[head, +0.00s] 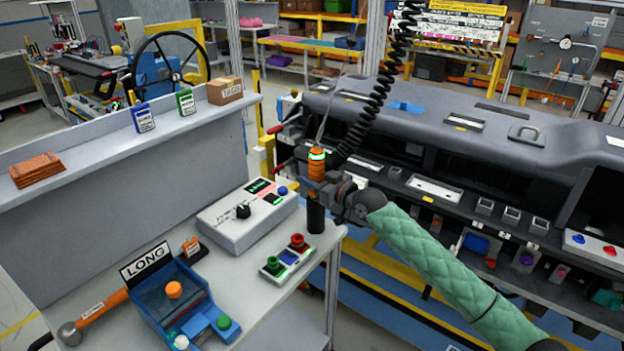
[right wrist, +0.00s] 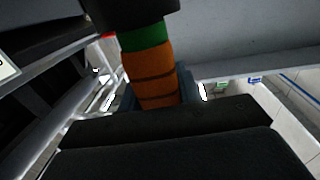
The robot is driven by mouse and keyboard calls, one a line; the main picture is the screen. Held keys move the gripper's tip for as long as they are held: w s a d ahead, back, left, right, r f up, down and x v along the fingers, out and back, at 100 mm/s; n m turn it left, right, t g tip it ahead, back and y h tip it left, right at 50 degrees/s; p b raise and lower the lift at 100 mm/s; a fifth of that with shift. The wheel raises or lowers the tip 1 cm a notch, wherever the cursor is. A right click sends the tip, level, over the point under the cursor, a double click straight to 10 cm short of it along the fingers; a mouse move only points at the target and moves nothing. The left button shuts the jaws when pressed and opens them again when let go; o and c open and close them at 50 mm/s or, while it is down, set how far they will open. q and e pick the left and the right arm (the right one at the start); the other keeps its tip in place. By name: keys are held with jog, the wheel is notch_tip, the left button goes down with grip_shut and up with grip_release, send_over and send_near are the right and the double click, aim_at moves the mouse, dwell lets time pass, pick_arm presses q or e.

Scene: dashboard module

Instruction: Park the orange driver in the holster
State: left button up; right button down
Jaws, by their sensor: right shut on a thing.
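The orange driver (head: 316,168) stands about upright near the right corner of the white workbench, with a glowing green ring near its top. My right gripper (head: 322,190) is shut on it from the right. A black cylinder (head: 315,216), perhaps the holster, is directly below the driver; I cannot tell whether the driver's lower end is inside it. In the right wrist view the driver's orange body (right wrist: 152,75) and green band rise behind my dark fingers, with a wider black part at the top of the picture. My left gripper is not in view.
A black coiled cord (head: 377,85) hangs above the driver. A control box (head: 245,217) and a small button panel (head: 287,255) sit left of the cylinder. A blue bin (head: 165,290) marked LONG is nearer. The dark dashboard (head: 470,140) lies right.

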jog(key=shift+f, duration=0.1)
dwell(0.4)
jog(key=c, duration=0.9)
grip_release()
